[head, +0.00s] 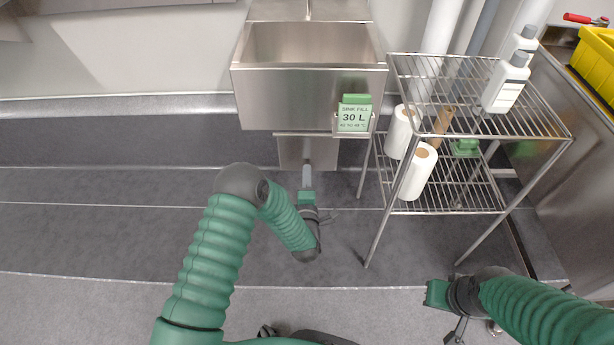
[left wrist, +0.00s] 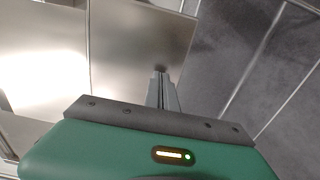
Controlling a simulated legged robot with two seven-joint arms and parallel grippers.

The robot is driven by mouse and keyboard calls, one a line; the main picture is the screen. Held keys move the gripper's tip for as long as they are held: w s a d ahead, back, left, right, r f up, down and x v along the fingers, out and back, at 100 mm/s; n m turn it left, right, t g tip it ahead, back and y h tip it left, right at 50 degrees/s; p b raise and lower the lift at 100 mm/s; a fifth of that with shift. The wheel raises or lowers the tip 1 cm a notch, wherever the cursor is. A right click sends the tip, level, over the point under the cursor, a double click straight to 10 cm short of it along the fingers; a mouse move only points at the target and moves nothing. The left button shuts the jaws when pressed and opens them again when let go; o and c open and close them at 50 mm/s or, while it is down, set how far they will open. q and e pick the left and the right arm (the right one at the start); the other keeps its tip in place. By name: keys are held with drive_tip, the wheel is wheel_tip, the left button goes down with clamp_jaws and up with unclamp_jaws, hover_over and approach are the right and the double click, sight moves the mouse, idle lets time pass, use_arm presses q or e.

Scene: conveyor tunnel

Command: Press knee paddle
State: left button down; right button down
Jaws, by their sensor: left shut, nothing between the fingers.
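The knee paddle (head: 291,150) is a flat steel plate below the front of the steel sink (head: 256,98). It also shows in the left wrist view as a pale metal panel (left wrist: 125,45). My left gripper (head: 306,166) is shut and empty. Its fingertips lie over the plate in the head view, and in the left wrist view (left wrist: 161,74) they point at its lower right part. I cannot tell whether they touch it. My right gripper (head: 430,293) is at the lower right, away from the sink; its fingers cannot be made out.
A wire rack (head: 463,208) with paper rolls (head: 418,172) and white bottles (head: 506,83) stands to the right. A yellow bin (head: 597,60) is at far right. The grey floor left of the sink is clear.

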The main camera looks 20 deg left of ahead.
sight(307, 161)
use_arm(q)
drive_tip(key=shift+w+r, duration=0.1)
drive_tip(key=shift+w, duration=0.5)
drive_tip(key=shift+a, duration=0.1)
drive_tip(key=w+b, duration=0.2)
drive_tip(key=w+a+t+b, duration=0.1)
drive_tip(key=shift+w+f, duration=0.35)
drive_tip(key=shift+w+a+r, duration=0.1)
drive_tip(key=shift+r, duration=0.2)
